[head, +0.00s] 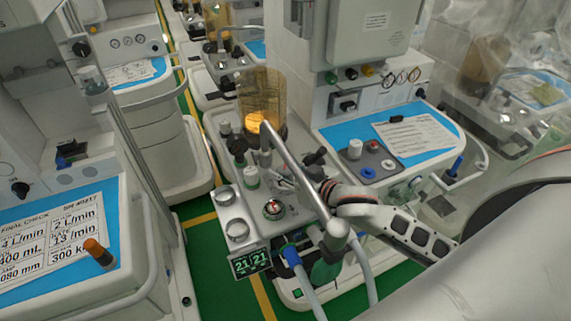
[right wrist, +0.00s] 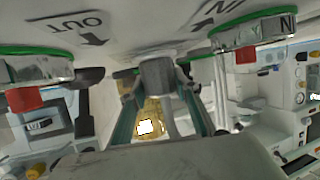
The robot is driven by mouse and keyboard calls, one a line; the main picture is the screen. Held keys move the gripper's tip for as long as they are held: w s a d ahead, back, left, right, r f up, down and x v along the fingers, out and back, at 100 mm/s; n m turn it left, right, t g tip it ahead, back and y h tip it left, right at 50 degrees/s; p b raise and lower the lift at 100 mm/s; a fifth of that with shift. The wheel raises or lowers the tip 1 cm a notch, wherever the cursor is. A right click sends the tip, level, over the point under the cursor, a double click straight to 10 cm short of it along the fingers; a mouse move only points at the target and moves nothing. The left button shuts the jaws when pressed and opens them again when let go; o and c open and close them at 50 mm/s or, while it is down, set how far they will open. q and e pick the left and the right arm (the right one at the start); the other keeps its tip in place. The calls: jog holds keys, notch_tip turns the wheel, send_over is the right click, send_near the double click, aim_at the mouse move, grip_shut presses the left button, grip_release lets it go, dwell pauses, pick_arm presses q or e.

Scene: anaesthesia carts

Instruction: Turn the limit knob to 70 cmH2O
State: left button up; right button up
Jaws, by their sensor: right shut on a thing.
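In the right wrist view my right gripper (right wrist: 157,82) has its two dark green fingers on either side of a short grey cylindrical knob (right wrist: 157,72), and it is shut on it. The knob sits between the surfaces marked OUT and IN. No scale or pointer on it is readable. In the head view my right gripper (head: 292,180) reaches in from the right to the breathing block of the middle cart, partly behind a slanted metal tube (head: 288,152). The knob cannot be made out there. My left gripper is not in view.
An amber canister (head: 262,95) stands behind the tube. A round gauge (head: 273,209), metal ports (head: 237,230), a green display reading 21 21 (head: 250,262) and a blue-ended hose (head: 292,257) are close by. The aisle floor (head: 208,260) is clear to the left.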

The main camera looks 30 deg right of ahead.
aim_at(289, 177)
jog(key=shift+s+f+m+h+p, duration=0.3)
jog(key=shift+f+h, duration=0.1)
jog(key=shift+f, duration=0.35)
jog(key=o, duration=1.1)
jog(key=shift+w+r, duration=0.1)
jog(key=shift+r, duration=0.05)
jog(key=shift+r, duration=0.15)
jog(key=shift+v, duration=3.7)
jog(key=shift+d, duration=0.1)
